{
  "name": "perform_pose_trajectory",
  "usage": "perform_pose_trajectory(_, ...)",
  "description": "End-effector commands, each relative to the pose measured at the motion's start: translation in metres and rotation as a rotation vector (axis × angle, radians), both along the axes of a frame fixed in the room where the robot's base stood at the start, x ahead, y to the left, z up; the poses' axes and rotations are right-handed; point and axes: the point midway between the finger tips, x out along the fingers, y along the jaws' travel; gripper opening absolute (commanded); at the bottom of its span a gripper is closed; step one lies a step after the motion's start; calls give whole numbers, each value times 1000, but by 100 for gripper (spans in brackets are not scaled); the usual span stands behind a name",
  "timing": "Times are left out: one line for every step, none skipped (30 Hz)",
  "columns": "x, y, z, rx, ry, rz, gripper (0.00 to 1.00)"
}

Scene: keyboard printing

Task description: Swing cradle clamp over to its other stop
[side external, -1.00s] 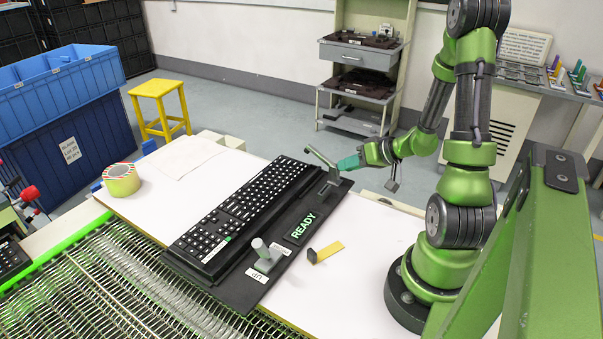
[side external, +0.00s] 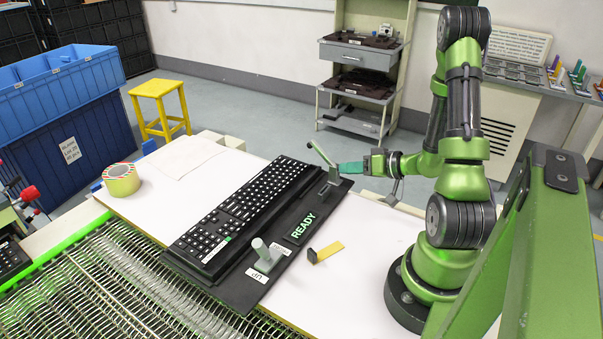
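The black cradle (side external: 232,295) lies on the white table with a black keyboard (side external: 245,210) in it. At its far right end a grey clamp (side external: 331,178) carries a thin lever (side external: 322,154) that tilts up and to the left. My gripper (side external: 342,168) with teal fingers is just right of this clamp, low and level, its tips beside the lever's lower part. I cannot tell whether they touch, or how far apart the fingers are. At the near end a second grey lever (side external: 261,248) stands by a label reading "UP".
A lit "READY" panel (side external: 303,227) sits on the cradle. A tape roll (side external: 121,180) and paper (side external: 183,158) are on the left. A green wire conveyor (side external: 110,285) runs along the front.

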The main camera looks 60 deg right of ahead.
Motion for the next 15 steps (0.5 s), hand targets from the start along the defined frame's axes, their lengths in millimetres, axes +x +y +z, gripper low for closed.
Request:
perform_pose_trajectory(0,0,-1,-2,3,2,26)
perform_pose_trajectory(0,0,-1,-2,2,1,31)
perform_pose_trajectory(0,0,-1,-1,2,2,37)
perform_pose_trajectory(0,0,-1,-1,2,2,42)
perform_pose_trajectory(0,0,-1,-1,2,1,44)
perform_pose_trajectory(0,0,0,-1,2,1,44)
perform_pose_trajectory(0,0,0,-1,2,1,44)
perform_pose_trajectory(0,0,0,-1,1,1,44)
perform_pose_trajectory(0,0,0,-1,1,1,44)
perform_pose_trajectory(0,0,0,0,1,1,44)
perform_pose_trajectory(0,0,0,0,1,1,44)
perform_pose_trajectory(0,0,0,0,1,1,44)
perform_pose_trajectory(0,0,0,0,1,1,44)
perform_pose_trajectory(-1,0,0,0,1,0,44)
perform_pose_trajectory(-3,-1,1,-1,1,-2,44)
